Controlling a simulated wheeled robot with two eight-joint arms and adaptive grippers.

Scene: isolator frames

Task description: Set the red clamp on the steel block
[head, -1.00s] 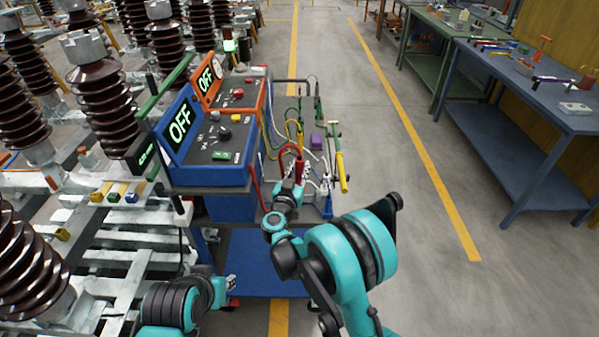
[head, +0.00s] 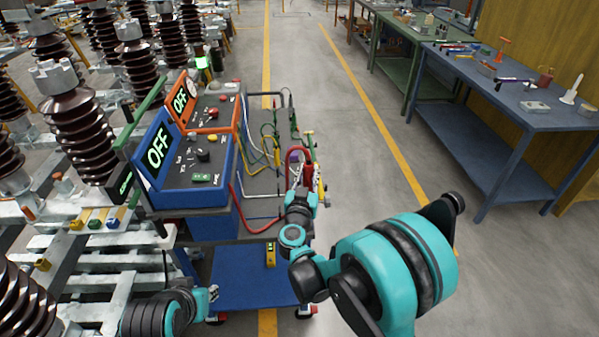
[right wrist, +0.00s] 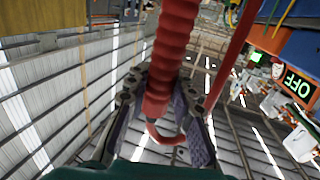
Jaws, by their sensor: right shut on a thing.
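The red clamp (head: 308,172) is in my right gripper (head: 304,190), above the right side of the cart. In the right wrist view the clamp's ribbed red handle (right wrist: 175,50) stands between the two fingers of the right gripper (right wrist: 168,105), which are shut on it. A curved red hook end shows below the handle. A red cable (head: 238,205) runs from the blue box towards the clamp. Grey metal blocks (head: 55,76) cap the brown insulators at left; I cannot tell which is the steel block. My left gripper (head: 212,293) is low at left, its fingers too small to read.
The cart carries a blue box (head: 190,185) and an orange box (head: 215,120), both reading OFF. Coloured cables (head: 262,150) hang at its right. Grey metal frames fill the left. A blue workbench (head: 510,95) stands at right. The aisle floor between is clear.

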